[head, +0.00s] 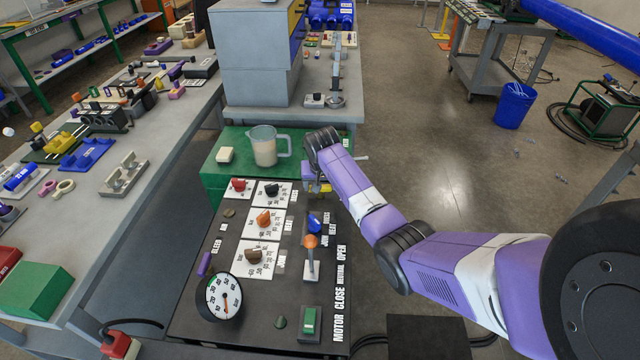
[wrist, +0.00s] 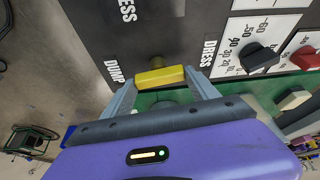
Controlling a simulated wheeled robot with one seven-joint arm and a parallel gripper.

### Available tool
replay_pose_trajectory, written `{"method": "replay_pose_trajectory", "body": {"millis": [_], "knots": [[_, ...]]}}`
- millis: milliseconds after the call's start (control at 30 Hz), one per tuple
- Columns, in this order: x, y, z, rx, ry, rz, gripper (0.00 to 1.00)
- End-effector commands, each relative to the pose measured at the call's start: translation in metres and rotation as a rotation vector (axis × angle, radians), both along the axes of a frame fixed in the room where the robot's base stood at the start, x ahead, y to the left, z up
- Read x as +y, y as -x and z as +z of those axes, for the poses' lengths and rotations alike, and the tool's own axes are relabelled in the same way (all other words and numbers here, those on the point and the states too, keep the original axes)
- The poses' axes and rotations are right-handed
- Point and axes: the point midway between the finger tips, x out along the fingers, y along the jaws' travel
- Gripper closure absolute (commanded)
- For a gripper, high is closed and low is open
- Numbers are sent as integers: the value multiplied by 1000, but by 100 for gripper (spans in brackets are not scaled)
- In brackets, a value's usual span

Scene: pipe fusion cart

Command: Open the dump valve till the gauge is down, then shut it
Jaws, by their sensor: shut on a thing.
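The dump valve has a yellow bar handle (wrist: 160,77) in the wrist view, beside the printed word DUMP. My gripper (wrist: 160,90) is shut on this handle, with one finger at each end of the bar. In the head view my gripper (head: 318,182) is at the far right corner of the black panel, and the handle is mostly hidden by my arm. The round white gauge (head: 219,297) stands at the panel's near left. Its orange needle points roughly downward; the exact reading is too small to tell.
The black panel (head: 200,325) carries red, black, orange and brown dials, a blue knob (head: 314,223), an orange-topped lever (head: 310,255) and a green switch (head: 310,320). A measuring jug (head: 266,146) and a pale block (head: 225,155) stand on a green surface behind it.

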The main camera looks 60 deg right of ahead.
Motion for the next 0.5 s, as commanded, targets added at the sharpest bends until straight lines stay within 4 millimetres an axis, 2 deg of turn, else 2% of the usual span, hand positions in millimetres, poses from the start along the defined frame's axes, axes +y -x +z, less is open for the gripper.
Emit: {"method": "replay_pose_trajectory", "body": {"millis": [500], "knots": [[-3,2,1,-4,1,464,72]]}}
